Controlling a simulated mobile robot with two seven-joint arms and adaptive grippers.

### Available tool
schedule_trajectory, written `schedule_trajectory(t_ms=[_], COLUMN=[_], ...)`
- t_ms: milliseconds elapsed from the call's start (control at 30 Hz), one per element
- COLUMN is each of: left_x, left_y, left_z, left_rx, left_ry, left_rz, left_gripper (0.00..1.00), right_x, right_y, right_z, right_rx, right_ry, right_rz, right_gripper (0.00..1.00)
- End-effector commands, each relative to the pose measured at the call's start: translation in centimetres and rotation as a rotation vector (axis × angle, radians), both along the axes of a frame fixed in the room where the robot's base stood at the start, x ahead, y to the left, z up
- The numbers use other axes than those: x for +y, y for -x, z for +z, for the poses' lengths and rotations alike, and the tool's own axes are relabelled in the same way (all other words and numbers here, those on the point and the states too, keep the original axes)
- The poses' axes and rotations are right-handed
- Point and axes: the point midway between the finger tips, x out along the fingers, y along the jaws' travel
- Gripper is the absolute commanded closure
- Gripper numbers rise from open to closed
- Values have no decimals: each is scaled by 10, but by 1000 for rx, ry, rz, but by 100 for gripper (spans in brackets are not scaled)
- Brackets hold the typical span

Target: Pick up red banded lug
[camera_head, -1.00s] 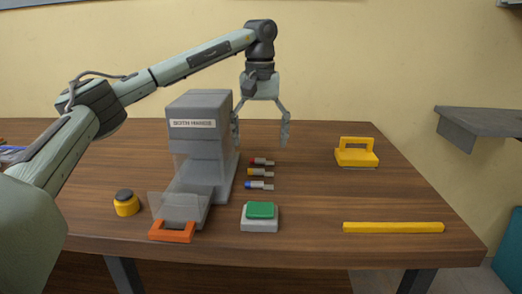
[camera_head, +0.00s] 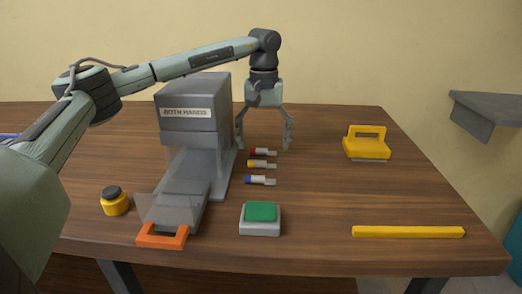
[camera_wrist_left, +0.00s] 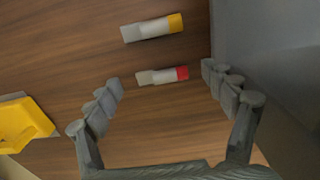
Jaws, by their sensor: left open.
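The red banded lug (camera_head: 264,153) lies on the wooden table, right of the grey press. It has a red band at its left end and a grey tip at its right. My left gripper (camera_head: 264,146) points down with its fingers spread, just above the red lug. In the left wrist view the red lug (camera_wrist_left: 163,76) lies crosswise near the gap between the open fingertips (camera_wrist_left: 165,85), with nothing held. The yellow banded lug (camera_head: 262,164) and the blue banded lug (camera_head: 260,180) lie in front of it. My right gripper is not in view.
The grey press (camera_head: 194,115), labelled BOTH HANDS, with an orange handle (camera_head: 162,236), stands close left of the lugs. A green button box (camera_head: 260,218), yellow-and-black jar (camera_head: 115,202), yellow handled block (camera_head: 366,143) and yellow bar (camera_head: 407,232) lie around.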

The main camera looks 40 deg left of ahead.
Motion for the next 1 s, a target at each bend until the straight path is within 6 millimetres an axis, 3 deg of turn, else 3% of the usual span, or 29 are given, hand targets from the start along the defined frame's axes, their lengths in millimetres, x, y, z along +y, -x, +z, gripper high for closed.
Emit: schedule_trajectory(t_ms=[100,333,867,1000], left_x=[0,0,0,0], left_y=[0,0,0,0], left_z=[-10,-11,-11,-11], left_rx=[1,-1,0,0], left_ry=[-1,-1,0,0], left_rz=[0,0,0,0], left_gripper=[17,17,83,85], right_x=[0,0,0,0], right_y=[1,1,1,1], right_z=[-3,-3,-3,-3], right_rx=[1,0,1,1], right_ry=[2,2,2,2], right_rz=[2,3,3,3], right_gripper=[60,60,60,60])
